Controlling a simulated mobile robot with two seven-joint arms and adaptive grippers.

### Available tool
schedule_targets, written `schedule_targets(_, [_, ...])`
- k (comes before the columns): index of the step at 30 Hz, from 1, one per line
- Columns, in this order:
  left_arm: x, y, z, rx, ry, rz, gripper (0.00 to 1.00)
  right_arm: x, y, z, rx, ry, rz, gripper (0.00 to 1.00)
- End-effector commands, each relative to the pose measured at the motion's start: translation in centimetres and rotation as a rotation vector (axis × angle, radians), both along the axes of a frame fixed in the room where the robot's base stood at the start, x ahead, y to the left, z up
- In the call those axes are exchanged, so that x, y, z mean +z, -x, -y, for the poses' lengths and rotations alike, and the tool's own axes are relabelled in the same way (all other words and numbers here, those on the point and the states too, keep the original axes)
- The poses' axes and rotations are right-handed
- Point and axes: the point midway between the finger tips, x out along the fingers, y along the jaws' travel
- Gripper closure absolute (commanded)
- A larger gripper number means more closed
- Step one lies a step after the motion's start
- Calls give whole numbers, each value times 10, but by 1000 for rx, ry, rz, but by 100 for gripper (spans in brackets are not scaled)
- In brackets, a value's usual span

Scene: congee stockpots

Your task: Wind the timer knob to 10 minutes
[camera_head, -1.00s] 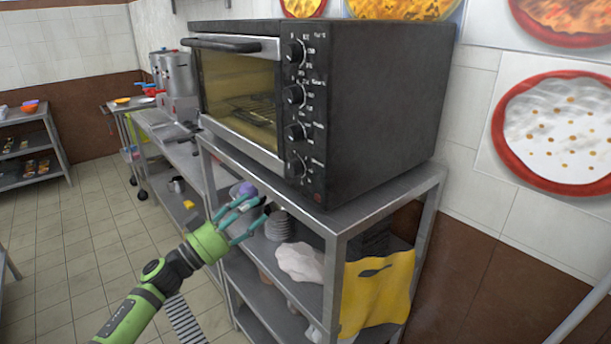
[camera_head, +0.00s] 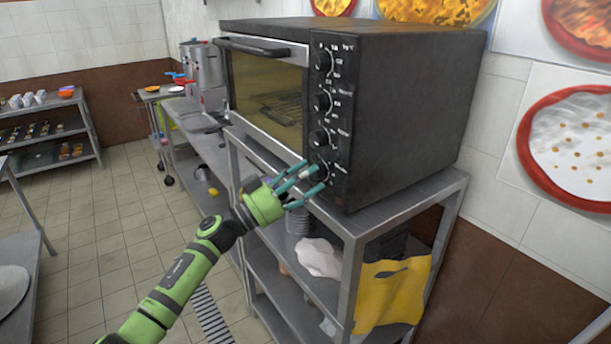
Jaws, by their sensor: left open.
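The toaster oven (camera_head: 400,110) is black and stands on a metal shelf unit, with a column of several black knobs on its front right panel. The lowest knob (camera_head: 320,169) is partly covered by my fingers. Above it are the third knob (camera_head: 318,138), the second knob (camera_head: 321,102) and the top knob (camera_head: 322,60). The labels are too small to read, so I cannot tell which is the timer. My left gripper (camera_head: 313,177), with teal fingers, is open just in front of the lowest knob; contact cannot be told. My right gripper is not in view.
The metal shelf unit (camera_head: 402,203) carries the oven; a yellow cloth (camera_head: 392,294) hangs at its side and a white cloth (camera_head: 318,258) lies on a lower shelf. A counter with stockpots (camera_head: 208,66) stands behind. The tiled floor at left is open.

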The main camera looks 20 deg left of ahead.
Motion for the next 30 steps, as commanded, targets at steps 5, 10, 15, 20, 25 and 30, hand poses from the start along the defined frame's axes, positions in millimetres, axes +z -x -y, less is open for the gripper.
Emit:
schedule_targets(5, [0,0,0,0,1,-1,87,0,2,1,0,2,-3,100])
schedule_targets(10, [1,0,0,1,2,1,98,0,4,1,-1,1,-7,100])
schedule_targets(15, [2,0,-1,2,-6,11,98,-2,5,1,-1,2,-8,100])
schedule_targets(20, [3,-1,-2,3,-43,42,98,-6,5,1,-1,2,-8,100])
schedule_targets(25, [3,-1,-3,4,-123,107,98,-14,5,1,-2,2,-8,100])
schedule_targets(30, [5,-2,-4,6,-240,199,98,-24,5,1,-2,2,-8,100])
